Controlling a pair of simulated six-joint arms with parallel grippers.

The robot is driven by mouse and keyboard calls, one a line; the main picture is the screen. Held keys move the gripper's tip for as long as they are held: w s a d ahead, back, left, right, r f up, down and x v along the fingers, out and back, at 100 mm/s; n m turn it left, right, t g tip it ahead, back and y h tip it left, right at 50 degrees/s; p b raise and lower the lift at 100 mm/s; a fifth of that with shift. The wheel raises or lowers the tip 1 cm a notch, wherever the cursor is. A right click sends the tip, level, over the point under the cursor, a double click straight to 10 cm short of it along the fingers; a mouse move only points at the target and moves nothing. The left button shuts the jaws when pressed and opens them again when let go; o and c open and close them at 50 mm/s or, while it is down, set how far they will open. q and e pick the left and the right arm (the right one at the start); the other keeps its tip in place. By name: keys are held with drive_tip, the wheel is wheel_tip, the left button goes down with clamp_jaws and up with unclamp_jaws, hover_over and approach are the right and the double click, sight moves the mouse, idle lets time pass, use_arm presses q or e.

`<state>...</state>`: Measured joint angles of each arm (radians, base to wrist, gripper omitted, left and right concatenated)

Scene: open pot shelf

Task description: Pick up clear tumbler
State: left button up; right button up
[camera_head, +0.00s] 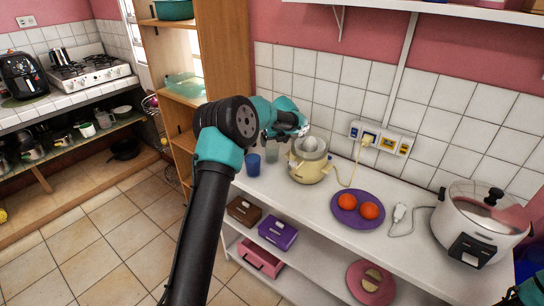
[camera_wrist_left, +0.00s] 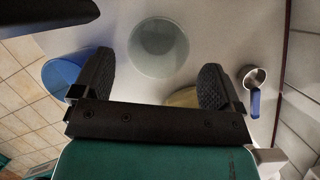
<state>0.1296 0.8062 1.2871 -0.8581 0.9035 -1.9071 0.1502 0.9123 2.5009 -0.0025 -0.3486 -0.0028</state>
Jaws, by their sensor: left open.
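The clear tumbler (camera_wrist_left: 158,47) stands on the white counter in the left wrist view, seen from above and beyond my fingertips. In the head view the tumbler (camera_head: 272,152) is a faint grey-green shape beside the blue cup, partly hidden by my arm. My left gripper (camera_head: 303,128) is above the counter near the tumbler. In the left wrist view its two black fingers (camera_wrist_left: 155,75) are apart with nothing between them; the tumbler lies ahead of the gap. My right gripper does not show; only a teal and black piece of my arm is at the lower right corner.
A blue cup (camera_head: 252,164) and a cream juicer (camera_head: 307,168) stand close by the tumbler. A metal cup with a blue handle (camera_wrist_left: 254,80) shows too. Further right are a purple plate (camera_head: 345,217) with tomatoes and a rice cooker (camera_head: 470,225). A wooden shelf (camera_head: 220,50) rises at left.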

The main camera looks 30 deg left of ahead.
sight(272, 146)
use_arm(q)
drive_tip(key=x, duration=0.4)
drive_tip(key=shift+a+f, duration=0.2)
drive_tip(key=shift+f, duration=0.15)
drive_tip(key=shift+c, duration=0.4)
drive_tip(key=c, duration=1)
drive_tip(key=shift+r, duration=0.15)
wheel_tip(272, 146, up, 18)
idle(0.3)
